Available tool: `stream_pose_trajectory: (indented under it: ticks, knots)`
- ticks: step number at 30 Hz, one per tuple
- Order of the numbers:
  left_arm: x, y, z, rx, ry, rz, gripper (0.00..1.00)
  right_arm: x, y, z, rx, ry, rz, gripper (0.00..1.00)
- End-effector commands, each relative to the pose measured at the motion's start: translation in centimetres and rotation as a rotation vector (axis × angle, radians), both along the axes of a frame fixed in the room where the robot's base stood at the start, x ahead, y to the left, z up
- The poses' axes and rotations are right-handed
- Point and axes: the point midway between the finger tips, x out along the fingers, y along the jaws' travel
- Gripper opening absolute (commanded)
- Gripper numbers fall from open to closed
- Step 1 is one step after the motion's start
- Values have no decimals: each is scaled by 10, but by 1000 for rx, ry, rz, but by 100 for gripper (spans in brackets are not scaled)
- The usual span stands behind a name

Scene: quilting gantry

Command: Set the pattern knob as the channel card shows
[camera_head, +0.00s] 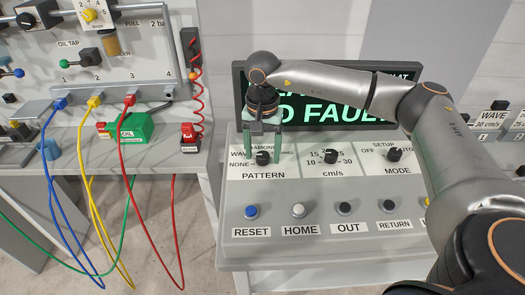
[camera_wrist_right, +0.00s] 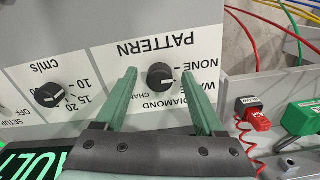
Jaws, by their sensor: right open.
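The pattern knob (camera_head: 263,158) is a black round knob at the left end of the sloped panel. It also shows in the right wrist view (camera_wrist_right: 160,76), between the fingertips. Labels around it include NONE, WAVE and DIAMOND; its pointer is too small to read surely. My right gripper (camera_head: 263,143) points down at the knob, its green fingers open on either side. In the right wrist view the open gripper (camera_wrist_right: 160,73) holds nothing, and I cannot tell whether a finger touches the knob. My left gripper is not in view.
The cm/s knob (camera_head: 331,156) and mode knob (camera_head: 394,154) stand to the right. A row of buttons, including blue RESET (camera_head: 251,211), lies in front. The screen (camera_head: 240,90) behind is partly hidden by my right arm. Coloured hoses and a green oil box (camera_head: 135,126) are left.

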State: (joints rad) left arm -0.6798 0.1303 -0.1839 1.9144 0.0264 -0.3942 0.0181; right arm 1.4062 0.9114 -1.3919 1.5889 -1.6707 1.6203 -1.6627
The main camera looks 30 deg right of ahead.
Motion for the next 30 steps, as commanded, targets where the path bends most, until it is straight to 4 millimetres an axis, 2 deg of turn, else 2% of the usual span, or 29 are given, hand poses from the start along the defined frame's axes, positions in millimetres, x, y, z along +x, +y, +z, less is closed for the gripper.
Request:
stream_pose_trajectory:
  ticks: [10, 11, 27, 30]
  knots:
    - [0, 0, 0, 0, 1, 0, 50, 0, 0, -5, -1, 1, 0, 71]
    - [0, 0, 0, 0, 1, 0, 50, 0, 0, -5, -1, 1, -1, 69]
    - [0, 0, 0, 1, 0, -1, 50, 0, 0, -5, -1, 1, -1, 8]
    - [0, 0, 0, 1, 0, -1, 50, 0, 0, -5, -1, 1, -1, 0]
